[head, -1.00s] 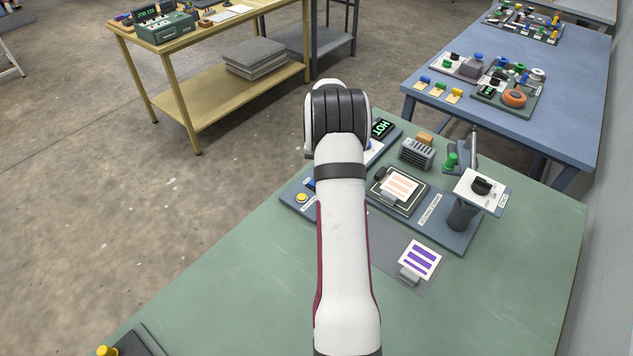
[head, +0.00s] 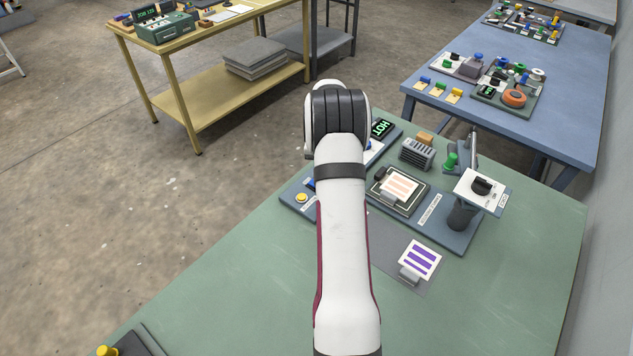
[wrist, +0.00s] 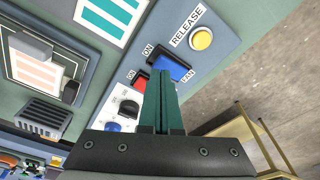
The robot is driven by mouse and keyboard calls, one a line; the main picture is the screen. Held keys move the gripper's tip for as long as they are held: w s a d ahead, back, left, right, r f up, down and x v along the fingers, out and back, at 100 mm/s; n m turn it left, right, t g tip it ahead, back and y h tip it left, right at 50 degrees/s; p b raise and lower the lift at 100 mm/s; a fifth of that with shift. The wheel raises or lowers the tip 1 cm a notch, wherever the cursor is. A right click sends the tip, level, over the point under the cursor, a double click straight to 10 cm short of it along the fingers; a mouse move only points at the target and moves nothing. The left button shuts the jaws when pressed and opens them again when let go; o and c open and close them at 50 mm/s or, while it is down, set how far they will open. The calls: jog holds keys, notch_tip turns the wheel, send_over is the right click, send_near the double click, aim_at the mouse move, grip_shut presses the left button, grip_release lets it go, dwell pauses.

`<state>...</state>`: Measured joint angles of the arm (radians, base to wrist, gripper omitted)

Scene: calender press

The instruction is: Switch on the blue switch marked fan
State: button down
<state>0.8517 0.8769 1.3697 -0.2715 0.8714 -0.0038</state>
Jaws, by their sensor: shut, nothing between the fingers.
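The blue switch (wrist: 180,65) marked FAN sits on the grey-blue panel in the wrist view, with an ON label at its upper left. A bit of it shows left of my arm in the head view (head: 310,184). My gripper (wrist: 162,74) is shut and empty, its teal fingers together. Its tips overlap the near left part of the switch in the wrist view; I cannot tell whether they touch it. In the head view my arm hides the gripper and most of the switch.
A yellow button (wrist: 201,39) marked RELEASE lies beside the blue switch. A red switch (wrist: 138,80) and a black knob (wrist: 129,108) lie on the other side. A plate with an orange-striped card (head: 399,187) and a post-mounted knob (head: 482,187) stand to the right.

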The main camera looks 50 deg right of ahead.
jog(key=shift+f, duration=1.05)
jog(key=shift+r, duration=3.55)
jog(key=shift+a, duration=0.1)
jog(key=w+a+r+n+y, duration=0.1)
jog(key=a+r, duration=0.3)
jog(key=a, duration=0.4)
jog(key=a+r+n, duration=0.1)
jog(key=a+r, duration=0.4)
jog(key=a, duration=0.3)
jog(key=s+a+r+n+y, duration=0.1)
jog(key=s+a+r, duration=0.15)
jog(key=a, duration=0.45)
jog(key=s+a+r+n, duration=0.15)
jog(key=s+a, duration=0.25)
jog(key=a, duration=0.4)
jog(key=s+a+f+n+g+y, duration=0.1)
jog(key=s+a+n, duration=0.1)
jog(key=s+a, duration=1)
jog(key=s, duration=0.3)
jog(key=shift+s+f, duration=0.25)
jog(key=shift+f, duration=0.1)
